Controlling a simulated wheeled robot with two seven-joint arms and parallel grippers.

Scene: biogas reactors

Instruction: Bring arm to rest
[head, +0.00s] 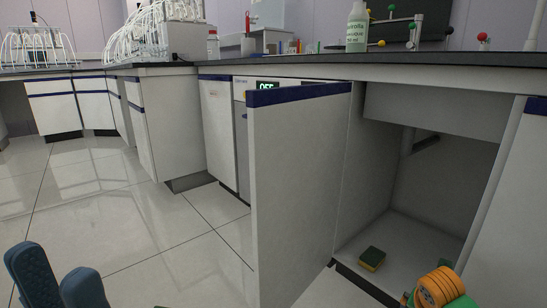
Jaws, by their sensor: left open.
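My left gripper (58,286) shows at the bottom left corner as two blue padded fingers. They stand apart with nothing between them, over the tiled floor. The rest of the left arm is out of view below. My right gripper does not show.
A white cabinet door (295,190) with a blue top edge stands open in the middle. Behind it, a yellow-and-green sponge (372,259) lies inside the open cabinet (425,240). The dark worktop (400,67) runs above. The tiled floor (120,235) at left is clear.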

